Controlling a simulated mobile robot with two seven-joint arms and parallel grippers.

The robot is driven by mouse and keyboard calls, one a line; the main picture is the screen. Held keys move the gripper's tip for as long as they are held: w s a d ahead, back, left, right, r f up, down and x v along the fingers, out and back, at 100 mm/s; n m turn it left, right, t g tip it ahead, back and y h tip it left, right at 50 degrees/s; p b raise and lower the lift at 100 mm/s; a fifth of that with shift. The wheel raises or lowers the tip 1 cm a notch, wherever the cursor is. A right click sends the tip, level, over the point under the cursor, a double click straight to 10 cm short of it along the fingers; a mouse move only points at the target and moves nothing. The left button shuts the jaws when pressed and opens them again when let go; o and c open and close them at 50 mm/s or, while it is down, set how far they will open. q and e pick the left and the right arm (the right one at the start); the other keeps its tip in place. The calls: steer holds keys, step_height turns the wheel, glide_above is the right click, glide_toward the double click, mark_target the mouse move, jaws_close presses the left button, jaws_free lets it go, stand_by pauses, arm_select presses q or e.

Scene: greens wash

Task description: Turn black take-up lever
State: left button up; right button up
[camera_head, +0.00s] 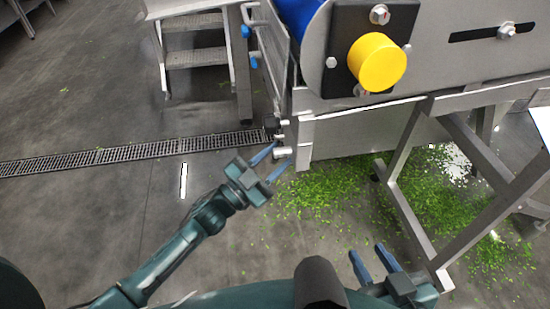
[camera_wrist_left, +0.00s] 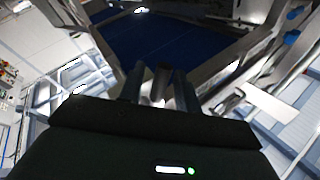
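A small black part (camera_head: 270,121), perhaps the take-up lever, sits at the lower left corner of the steel machine frame. A short silver cylinder (camera_head: 282,151) sticks out just below it. My left gripper (camera_head: 281,154) is open, its blue fingertips spread on either side of this cylinder; I cannot tell whether they touch it. In the left wrist view my left gripper (camera_wrist_left: 157,75) has a gap between its dark fingers, with a shiny metal part (camera_wrist_left: 157,92) showing there. No clear black lever shows in that view. My right gripper (camera_head: 366,250) is open and empty, low over the floor.
The conveyor machine (camera_head: 330,130) has a yellow round cap (camera_head: 377,62) and a blue belt (camera_head: 298,14). Steel legs (camera_head: 480,150) stand at right. Green scraps (camera_head: 325,190) litter the floor. A drain grate (camera_head: 120,152) and steps (camera_head: 195,55) are at left.

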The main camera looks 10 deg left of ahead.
arm_select(q)
steer(key=v, duration=1.3)
steer(key=shift+p, duration=0.35)
steer(key=shift+c, duration=0.3)
